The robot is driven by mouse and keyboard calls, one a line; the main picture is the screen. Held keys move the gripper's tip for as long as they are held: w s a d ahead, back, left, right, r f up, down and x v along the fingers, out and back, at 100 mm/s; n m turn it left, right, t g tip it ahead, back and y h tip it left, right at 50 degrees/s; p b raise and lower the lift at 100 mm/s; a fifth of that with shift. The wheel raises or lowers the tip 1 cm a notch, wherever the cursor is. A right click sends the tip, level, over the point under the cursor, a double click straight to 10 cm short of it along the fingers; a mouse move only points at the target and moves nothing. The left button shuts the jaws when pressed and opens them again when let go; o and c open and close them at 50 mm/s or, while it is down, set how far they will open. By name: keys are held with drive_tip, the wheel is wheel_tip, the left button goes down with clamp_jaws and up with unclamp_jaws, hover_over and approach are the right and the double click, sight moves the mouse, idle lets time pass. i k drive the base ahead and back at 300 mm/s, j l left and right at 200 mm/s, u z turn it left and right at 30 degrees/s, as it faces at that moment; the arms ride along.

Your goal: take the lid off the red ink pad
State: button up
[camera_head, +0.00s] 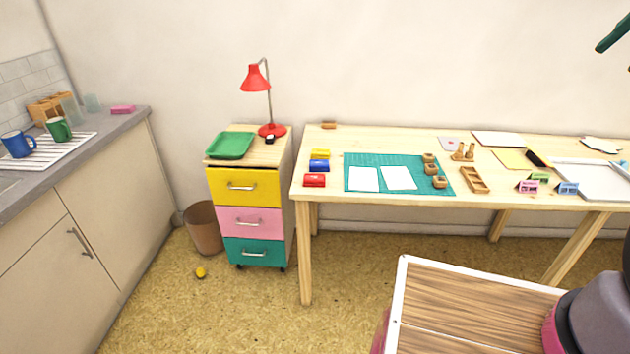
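The red ink pad (314,180) sits near the front left corner of the wooden table, in front of a blue ink pad (319,166) and a yellow one (320,154). It looks like a small red block with a pale mark on its front. Its lid looks in place, but the seam is too small to make out. A dark green part (613,35) cut off by the top right edge may be a fingertip of my gripper. It is far from the red pad, and whether it is open or shut does not show.
Right of the pads is a green cutting mat (426,183) with two white sheets and wooden stamps. A wooden tray (475,180) lies further right. A drawer unit (245,187) with a red lamp (256,79) stands left.

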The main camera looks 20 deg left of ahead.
sight(308, 178)
drive_tip(key=i+j+u, duration=0.2)
drive_tip(key=u, duration=0.15)
drive_tip(key=i+u, duration=0.4)
drive_tip(key=i+j+u, duration=0.1)
drive_tip(key=u, duration=0.25)
drive_tip(key=i, duration=0.1)
